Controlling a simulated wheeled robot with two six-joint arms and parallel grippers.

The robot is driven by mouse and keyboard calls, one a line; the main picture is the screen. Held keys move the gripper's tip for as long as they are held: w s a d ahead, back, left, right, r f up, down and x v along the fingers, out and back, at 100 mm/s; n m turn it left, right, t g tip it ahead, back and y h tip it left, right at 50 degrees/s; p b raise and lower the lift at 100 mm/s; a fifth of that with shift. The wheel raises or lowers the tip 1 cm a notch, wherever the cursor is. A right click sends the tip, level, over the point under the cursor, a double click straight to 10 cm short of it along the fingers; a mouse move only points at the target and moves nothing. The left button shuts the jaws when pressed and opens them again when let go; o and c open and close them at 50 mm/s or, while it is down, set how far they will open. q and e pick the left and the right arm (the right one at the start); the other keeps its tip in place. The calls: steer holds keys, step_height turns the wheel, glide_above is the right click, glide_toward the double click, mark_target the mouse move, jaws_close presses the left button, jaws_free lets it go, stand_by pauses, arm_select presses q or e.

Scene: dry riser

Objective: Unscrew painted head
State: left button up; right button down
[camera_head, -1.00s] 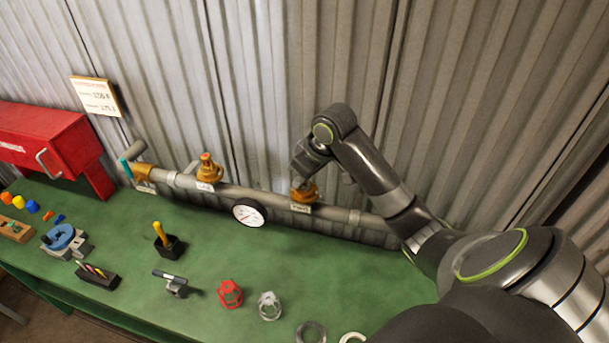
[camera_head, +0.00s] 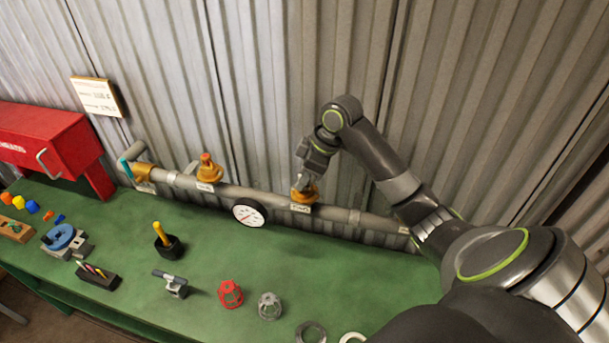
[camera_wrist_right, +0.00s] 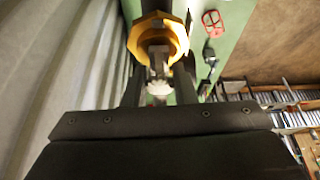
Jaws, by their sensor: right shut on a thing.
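Two brass sprinkler fittings stand on the grey pipe (camera_head: 330,209). The left one (camera_head: 208,171) has an orange-red top and stands free. The right one (camera_head: 306,193) is under my right gripper (camera_head: 301,183), which comes down on it from above. In the right wrist view its brass hex base (camera_wrist_right: 150,28) surrounds a grey head (camera_wrist_right: 158,88) with a pale toothed end. My right gripper (camera_wrist_right: 158,75) is shut on this head, one finger on each side. Whether the head is painted cannot be told. My left gripper is not in view.
A gauge (camera_head: 249,212) hangs on the pipe's front. On the green bench (camera_head: 340,270) stand a red cage (camera_head: 230,293), a grey cage (camera_head: 269,305), rings (camera_head: 311,332), a black holder (camera_head: 168,244) and a small clamp (camera_head: 172,283). A red box (camera_head: 50,145) stands left; corrugated wall is close behind.

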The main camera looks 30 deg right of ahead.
steer(key=n+g, duration=0.1)
steer(key=n, duration=0.1)
steer(key=n+g+y, duration=0.1)
steer(key=n, duration=0.2)
steer(key=shift+n, duration=0.3)
steer(key=c, duration=1.1)
jaws_free()
